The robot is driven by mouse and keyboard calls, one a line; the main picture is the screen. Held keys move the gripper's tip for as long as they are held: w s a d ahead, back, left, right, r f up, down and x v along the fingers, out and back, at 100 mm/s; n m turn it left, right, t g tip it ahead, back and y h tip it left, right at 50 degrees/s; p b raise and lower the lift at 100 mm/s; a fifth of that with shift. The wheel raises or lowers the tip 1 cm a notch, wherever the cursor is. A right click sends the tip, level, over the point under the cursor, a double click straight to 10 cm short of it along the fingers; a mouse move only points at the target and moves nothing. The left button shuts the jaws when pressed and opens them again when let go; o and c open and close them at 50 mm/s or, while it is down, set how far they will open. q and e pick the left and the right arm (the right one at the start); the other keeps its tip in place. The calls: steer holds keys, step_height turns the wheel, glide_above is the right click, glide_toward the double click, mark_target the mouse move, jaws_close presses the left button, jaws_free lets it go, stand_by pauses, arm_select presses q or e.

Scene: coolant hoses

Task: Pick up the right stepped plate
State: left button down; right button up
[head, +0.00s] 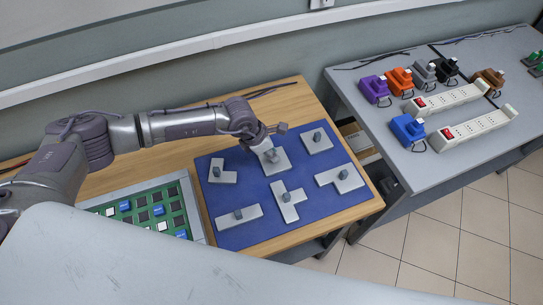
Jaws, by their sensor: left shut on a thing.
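Several grey metal plates with dark knobs lie on a blue mat (248,238). The right stepped plate (348,183) lies at the mat's right side, its knob upright and clear of my arm. Another stepped plate (288,211) lies near the mat's front middle. My left gripper (270,153) is at the back middle of the mat, shut on the knob of a squarish plate (279,167). The gripper partly hides that plate, and I cannot tell whether it touches the mat. My right gripper does not show.
An L-shaped plate (222,177), a square plate (318,145) and a long bar plate (238,218) also lie on the mat. A tray of keys (187,190) is to the left. A grey table (420,180) at right holds power strips (470,128) and coloured plugs.

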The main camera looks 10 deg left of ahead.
arm_select(q)
steer(key=shift+r, duration=0.15)
steer(key=shift+w+r+b, duration=0.1)
steer(key=shift+r+b, duration=0.25)
steer(key=shift+r, duration=0.25)
steer(key=r, duration=0.1)
steer(key=r+b, duration=0.1)
steer(key=shift+d+r, duration=0.3)
steer(key=shift+r, duration=0.05)
steer(key=w+d+r+b, duration=0.1)
steer(key=d+r+b, duration=0.3)
steer(key=d+r, duration=0.3)
steer(key=shift+w+d, duration=0.2)
steer(key=shift+d, duration=1.85)
steer(key=shift+a, duration=0.1)
